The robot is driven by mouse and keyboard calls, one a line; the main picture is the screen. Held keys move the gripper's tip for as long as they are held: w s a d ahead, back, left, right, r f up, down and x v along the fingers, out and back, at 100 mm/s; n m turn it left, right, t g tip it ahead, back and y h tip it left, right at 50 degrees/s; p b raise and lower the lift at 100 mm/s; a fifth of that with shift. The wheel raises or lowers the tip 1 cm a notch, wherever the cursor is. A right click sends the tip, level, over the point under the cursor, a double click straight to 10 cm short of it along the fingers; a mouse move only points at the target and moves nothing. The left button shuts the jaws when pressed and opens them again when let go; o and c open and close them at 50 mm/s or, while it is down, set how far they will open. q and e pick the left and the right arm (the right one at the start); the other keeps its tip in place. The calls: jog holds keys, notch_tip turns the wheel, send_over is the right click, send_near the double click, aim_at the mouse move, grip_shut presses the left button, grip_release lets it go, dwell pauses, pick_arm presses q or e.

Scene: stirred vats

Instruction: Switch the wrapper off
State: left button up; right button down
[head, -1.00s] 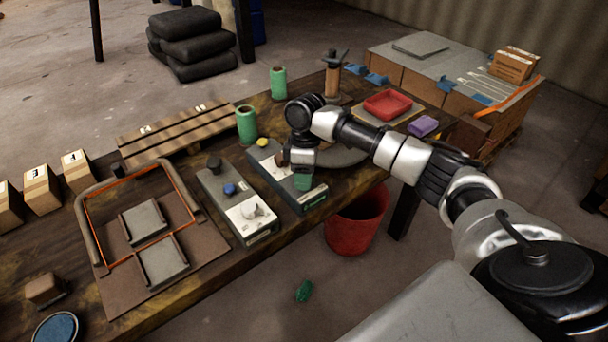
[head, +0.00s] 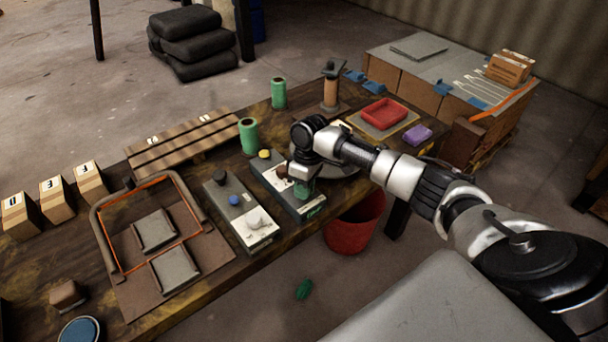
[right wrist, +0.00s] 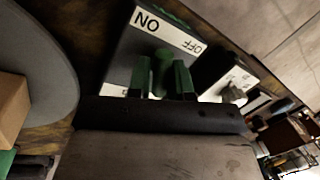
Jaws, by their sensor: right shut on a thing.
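The wrapper's control box (head: 312,211) stands near the table's front edge, with a yellow button and a brown knob on top. A green switch lever (right wrist: 163,60) stands up from this panel, near the middle of the label. My right gripper (right wrist: 162,82) is shut on the lever, with a green fingertip on each side. In the head view my right gripper (head: 304,187) is over the front of the box and hides the lever. My left gripper is not in view.
A second control box (head: 254,240) with blue and grey knobs stands just left. A grey round turntable (head: 345,168) lies behind my gripper. Green rolls (head: 249,136) stand farther back. A red bin (head: 350,235) stands below the table edge.

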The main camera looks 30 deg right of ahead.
jog(key=m+p, duration=0.3)
jog(key=p, duration=0.1)
jog(key=m+t+p, duration=0.1)
jog(key=m+p, duration=0.3)
jog(key=p, duration=0.1)
jog(key=m+t+p, duration=0.1)
jog(key=m+p, duration=0.3)
jog(key=shift+r, duration=0.3)
jog(key=shift+d+f+m+t+p, duration=0.15)
jog(key=shift+m+t+p, duration=0.15)
jog(key=shift+m+p, duration=1.3)
jog(key=c, duration=1)
grip_release()
jog(key=shift+f, duration=0.1)
jog(key=shift+c, duration=0.2)
jog(key=shift+s, duration=0.1)
notch_tip(320, 180, up, 11)
jog(key=s+d, duration=0.1)
jog(key=shift+s+d+f+p, duration=0.2)
jog(key=shift+d+p, duration=0.05)
jog(key=shift+p, duration=0.05)
